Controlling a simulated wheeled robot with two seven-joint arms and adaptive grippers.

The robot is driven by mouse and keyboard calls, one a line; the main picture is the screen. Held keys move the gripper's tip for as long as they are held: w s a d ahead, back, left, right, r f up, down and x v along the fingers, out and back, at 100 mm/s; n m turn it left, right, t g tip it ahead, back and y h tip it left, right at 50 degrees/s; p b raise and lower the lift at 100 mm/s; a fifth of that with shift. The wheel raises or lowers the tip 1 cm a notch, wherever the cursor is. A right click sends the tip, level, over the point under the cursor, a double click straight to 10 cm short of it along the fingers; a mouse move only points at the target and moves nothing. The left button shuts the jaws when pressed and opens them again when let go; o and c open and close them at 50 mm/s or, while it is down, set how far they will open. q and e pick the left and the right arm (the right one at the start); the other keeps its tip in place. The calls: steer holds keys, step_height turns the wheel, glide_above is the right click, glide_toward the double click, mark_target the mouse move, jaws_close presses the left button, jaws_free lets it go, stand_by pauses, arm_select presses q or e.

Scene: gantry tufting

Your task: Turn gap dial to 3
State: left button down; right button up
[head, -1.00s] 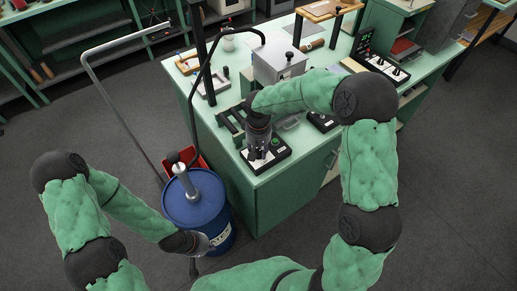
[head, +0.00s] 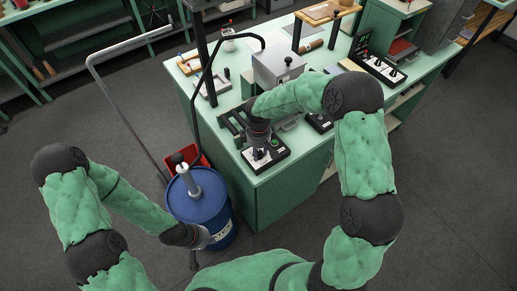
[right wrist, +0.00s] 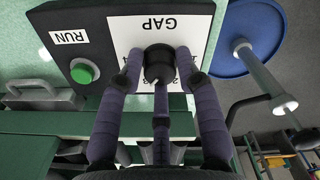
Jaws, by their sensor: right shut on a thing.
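The gap dial (right wrist: 157,62) is a black knob with a pale pointer mark on a white plate (right wrist: 130,38) lettered GAP, upside down in the right wrist view. My right gripper (right wrist: 158,77) has its fingers shut around the dial. Its fingers hide most of the scale numbers, so I cannot read the setting. In the head view my right gripper (head: 259,150) points down at the black control box (head: 278,158) on the bench's near corner. My left gripper (head: 203,238) is low beside the blue drum; its jaw opening is too small to tell.
A green RUN button (right wrist: 84,71) sits beside the dial plate. The blue drum (head: 197,205) with a pump stands left of the green bench (head: 285,195). A grey box machine (head: 279,68) stands behind the control box. Open floor lies to the right.

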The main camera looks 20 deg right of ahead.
mark_target(259, 152)
steer(key=shift+n, duration=0.7)
steer(key=o, duration=1.1)
steer(key=shift+o, duration=0.2)
steer(key=shift+r, duration=0.1)
step_height(259, 152, up, 12)
steer(key=shift+f, duration=0.2)
